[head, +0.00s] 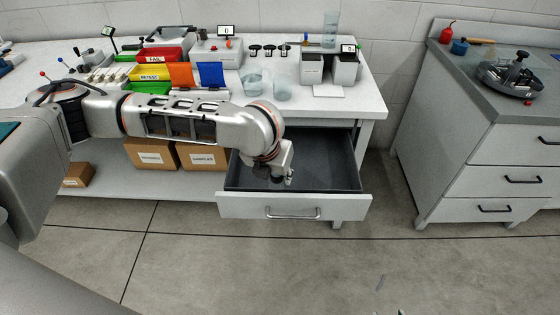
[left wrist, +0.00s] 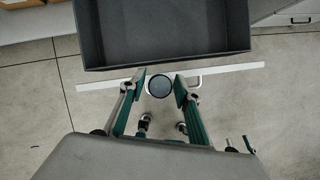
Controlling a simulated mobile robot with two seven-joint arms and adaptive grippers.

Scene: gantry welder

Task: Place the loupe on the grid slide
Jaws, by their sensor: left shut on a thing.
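My left gripper (head: 288,178) reaches over the open drawer in the head view, near its front panel. In that view the loupe overlaps the drawer's front edge and handle. In the head view I cannot make out the loupe apart from the gripper. I cannot pick out the grid slide in either view.
The grey-lined drawer (head: 335,165) is pulled out below the white workbench (head: 345,105) and looks empty where it shows. Beakers (head: 282,88), coloured bins (head: 150,73) and instruments stand on the bench. A grey cabinet (head: 500,150) stands at right, with clear floor between.

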